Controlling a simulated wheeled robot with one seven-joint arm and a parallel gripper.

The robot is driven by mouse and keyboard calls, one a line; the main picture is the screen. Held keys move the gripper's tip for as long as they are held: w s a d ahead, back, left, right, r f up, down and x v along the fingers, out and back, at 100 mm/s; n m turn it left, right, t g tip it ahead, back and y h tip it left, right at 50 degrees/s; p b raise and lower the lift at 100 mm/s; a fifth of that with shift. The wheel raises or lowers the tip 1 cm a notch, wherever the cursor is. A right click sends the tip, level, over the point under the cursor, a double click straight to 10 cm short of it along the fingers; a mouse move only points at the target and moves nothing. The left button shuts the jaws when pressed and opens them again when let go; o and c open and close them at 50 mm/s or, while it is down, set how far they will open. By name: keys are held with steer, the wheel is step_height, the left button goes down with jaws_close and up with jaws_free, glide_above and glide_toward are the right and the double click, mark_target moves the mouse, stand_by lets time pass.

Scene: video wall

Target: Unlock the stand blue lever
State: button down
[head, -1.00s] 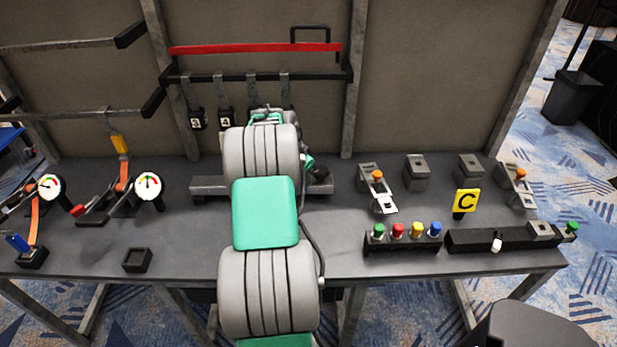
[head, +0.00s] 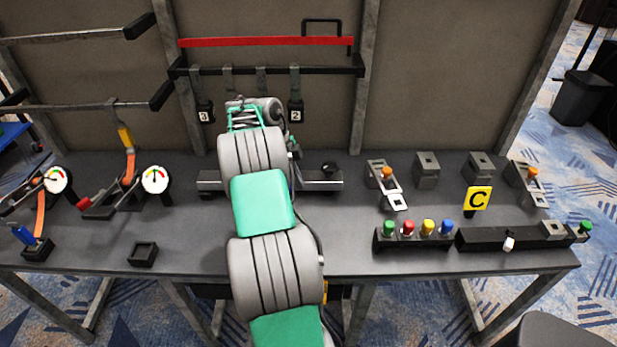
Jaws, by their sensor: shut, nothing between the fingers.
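A blue lever (head: 22,235) stands tilted at the left front corner of the table, at a small black base (head: 38,250). The lower end of an orange strap (head: 40,215) is close beside it. My gripper (head: 252,108) is at the far end of my arm, near the back middle of the table, well to the right of the blue lever and apart from it. The gripper is shut and empty; its fingertips are hard to make out against my wrist.
Two gauges (head: 155,180) with strap clamps stand at left. A small black tray (head: 143,253) lies front left. A bar (head: 322,180) lies behind my arm. Coloured buttons (head: 408,228), latches and a yellow C sign (head: 477,198) fill the right. Hanging numbered tags (head: 296,112) are close behind my gripper.

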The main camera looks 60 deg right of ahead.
steer(key=shift+a+b, duration=0.8)
steer(key=shift+b, duration=0.1)
steer(key=d+p+v, duration=0.1)
steer(key=p+v, duration=0.9)
steer(key=shift+w, duration=0.2)
